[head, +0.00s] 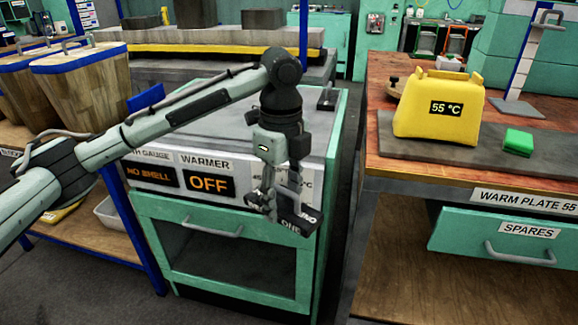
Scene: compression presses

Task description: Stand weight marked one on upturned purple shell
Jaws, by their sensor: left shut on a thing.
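My left gripper (281,200) hangs down in front of the green-fronted warmer cabinet. It is shut on a small dark weight (297,217) with white lettering that reads ONE. The fingers partly cover the weight, and it is tilted in the picture, held in the air. No purple shell shows in this view. My right gripper is not in view.
The warmer (235,215) reads OFF and NO SHELL. On the right, a wooden bench (376,95) bears a grey plate (400,147) with a yellow block-like thing (440,112) marked 55 °C and a small green block (518,141). Wooden tubs (85,90) stand left.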

